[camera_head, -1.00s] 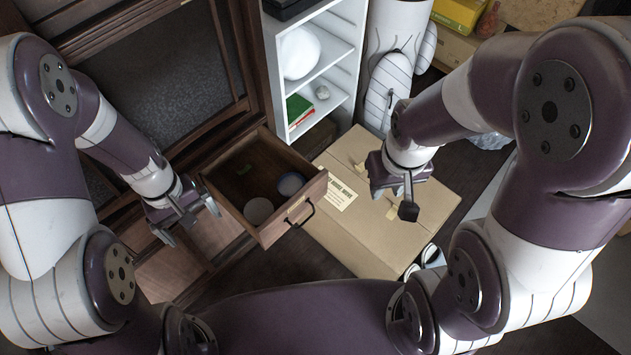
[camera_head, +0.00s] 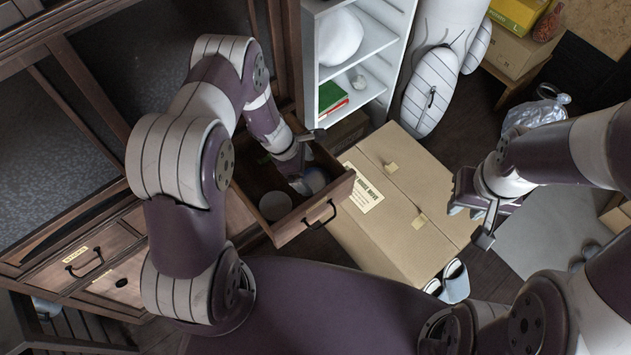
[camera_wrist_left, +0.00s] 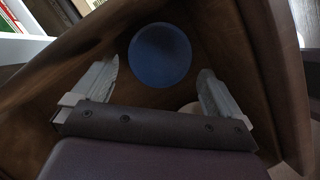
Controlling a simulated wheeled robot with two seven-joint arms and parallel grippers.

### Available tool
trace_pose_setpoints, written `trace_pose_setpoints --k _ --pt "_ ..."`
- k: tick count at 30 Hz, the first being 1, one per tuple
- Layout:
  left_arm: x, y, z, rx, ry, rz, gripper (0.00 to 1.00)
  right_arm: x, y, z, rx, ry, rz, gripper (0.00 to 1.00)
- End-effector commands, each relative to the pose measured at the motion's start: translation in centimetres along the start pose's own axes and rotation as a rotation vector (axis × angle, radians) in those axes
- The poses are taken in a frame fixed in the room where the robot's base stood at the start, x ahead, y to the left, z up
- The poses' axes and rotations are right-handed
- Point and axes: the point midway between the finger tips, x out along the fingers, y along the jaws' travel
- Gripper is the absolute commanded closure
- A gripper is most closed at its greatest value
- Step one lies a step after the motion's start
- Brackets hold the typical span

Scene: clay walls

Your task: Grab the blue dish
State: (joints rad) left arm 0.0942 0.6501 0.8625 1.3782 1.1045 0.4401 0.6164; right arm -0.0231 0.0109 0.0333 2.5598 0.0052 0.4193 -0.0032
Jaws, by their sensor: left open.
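The blue dish (camera_head: 316,180) lies in the open wooden drawer (camera_head: 297,222), near its front right corner. In the left wrist view the round blue dish (camera_wrist_left: 160,55) sits just ahead of and between my spread fingers, with none visibly touching it. My left gripper (camera_head: 305,162) is inside the drawer, open and empty, and partly hides the dish in the head view; it also shows in the left wrist view (camera_wrist_left: 158,88). My right gripper (camera_head: 474,222) hangs at the right above the floor, fingers apart and empty.
A white dish (camera_head: 275,206) lies beside the blue one, mostly hidden by my gripper in the wrist view. A closed cardboard box (camera_head: 405,215) stands right of the drawer. A white shelf (camera_head: 362,90) is behind, and slippers (camera_head: 455,282) lie on the floor.

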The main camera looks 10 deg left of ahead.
Motion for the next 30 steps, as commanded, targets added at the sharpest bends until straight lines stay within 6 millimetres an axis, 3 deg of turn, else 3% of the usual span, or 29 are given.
trace_pose_setpoints --k 3,8,13,14,17,18,26,30 --pt "2.6 -0.1 0.1 0.000 0.000 -0.004 0.00 0.6 0.0 0.1 0.000 0.000 0.000 0.67" --pt "3.9 0.0 0.1 0.002 0.000 -0.002 0.00 0.7 0.0 0.1 0.000 0.000 0.000 0.67" --pt "3.9 0.0 0.1 0.002 0.000 -0.001 0.00 0.7 0.0 0.1 0.000 0.000 0.000 0.67" --pt "3.9 0.0 0.1 0.002 0.000 -0.001 0.06 0.7 0.0 0.1 0.000 0.000 0.000 0.67" --pt "3.8 0.0 0.1 0.002 0.000 -0.001 0.39 0.7 0.0 0.1 0.000 0.000 0.000 0.67" --pt "3.8 0.0 0.1 0.002 0.000 -0.001 0.42 0.7 0.0 0.1 0.000 0.000 0.000 0.67" --pt "3.5 0.1 0.3 0.002 0.000 -0.001 0.42 0.5 0.0 0.1 0.000 0.000 0.000 0.67" --pt "0.9 0.1 1.4 0.003 0.000 0.002 0.42 -0.2 0.0 0.0 0.000 0.000 0.000 0.67"
